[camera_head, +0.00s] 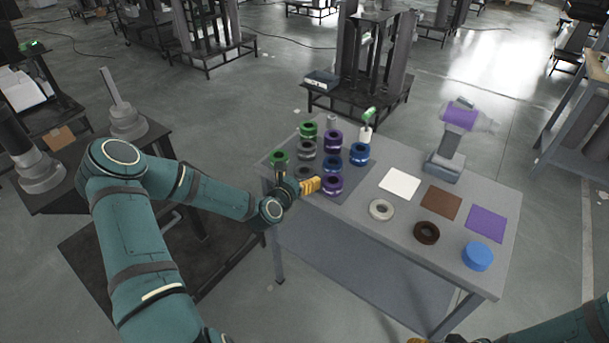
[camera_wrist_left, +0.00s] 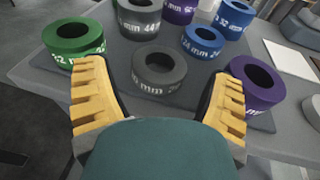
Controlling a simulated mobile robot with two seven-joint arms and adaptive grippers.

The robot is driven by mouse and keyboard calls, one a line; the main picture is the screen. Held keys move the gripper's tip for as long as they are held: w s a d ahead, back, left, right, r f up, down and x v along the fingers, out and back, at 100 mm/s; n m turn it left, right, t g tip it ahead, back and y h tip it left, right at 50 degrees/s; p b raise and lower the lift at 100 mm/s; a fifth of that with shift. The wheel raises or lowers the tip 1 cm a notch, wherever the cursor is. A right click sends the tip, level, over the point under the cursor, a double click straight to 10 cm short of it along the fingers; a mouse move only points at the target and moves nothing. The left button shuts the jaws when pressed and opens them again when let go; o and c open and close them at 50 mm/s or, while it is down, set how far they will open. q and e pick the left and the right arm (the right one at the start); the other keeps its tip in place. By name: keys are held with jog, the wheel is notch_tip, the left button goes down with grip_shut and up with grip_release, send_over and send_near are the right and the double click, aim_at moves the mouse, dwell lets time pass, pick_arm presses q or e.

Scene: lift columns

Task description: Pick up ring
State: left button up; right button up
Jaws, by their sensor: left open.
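Several thick rings stand in rows on a dark mat on the grey table. My left gripper (camera_head: 308,186) is open at the mat's near edge. In the left wrist view, its yellow fingers (camera_wrist_left: 157,78) are spread, with a small grey ring (camera_wrist_left: 159,86) beyond and between them. I cannot tell whether they touch it. A green ring (camera_wrist_left: 72,43) is past the left finger, and a purple ring (camera_wrist_left: 262,92) is beside the right finger. Blue rings (camera_head: 359,154) and other grey rings (camera_head: 306,149) stand behind. Only a yellow tip of my right gripper (camera_head: 415,340) shows at the bottom edge.
On the table's right lie a pale ring (camera_head: 381,210), a brown ring (camera_head: 427,233) and a blue round piece (camera_head: 477,257). White (camera_head: 400,183), brown (camera_head: 441,202) and purple (camera_head: 486,223) squares lie behind them. A grey stand with a purple-banded tool (camera_head: 459,117) rises at the back.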

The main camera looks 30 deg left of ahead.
pick_arm(q)
jog(key=shift+x, duration=1.3)
jog(key=c, duration=1.1)
